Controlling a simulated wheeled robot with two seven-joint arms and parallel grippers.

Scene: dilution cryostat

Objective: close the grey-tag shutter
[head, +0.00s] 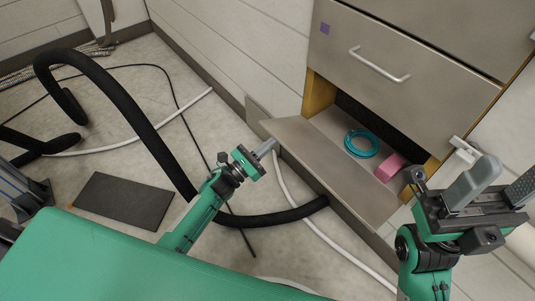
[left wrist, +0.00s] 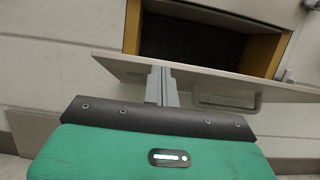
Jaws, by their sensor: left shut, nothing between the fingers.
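The shutter (head: 325,165) is a grey-beige panel folded down and out from the low opening of the cabinet, so it stands open. It also shows in the left wrist view (left wrist: 215,83), with its bar handle (left wrist: 225,104) on the outer side. My right gripper (head: 492,190) is open and empty at the right.
A teal coil (head: 361,143) and a pink block (head: 390,167) lie in the opening. Above is a closed drawer (head: 410,70) with a purple tag (head: 324,28) and bar handle. A thick black hose (head: 130,110) and white cables cross the floor. A dark mat (head: 124,201) lies at left.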

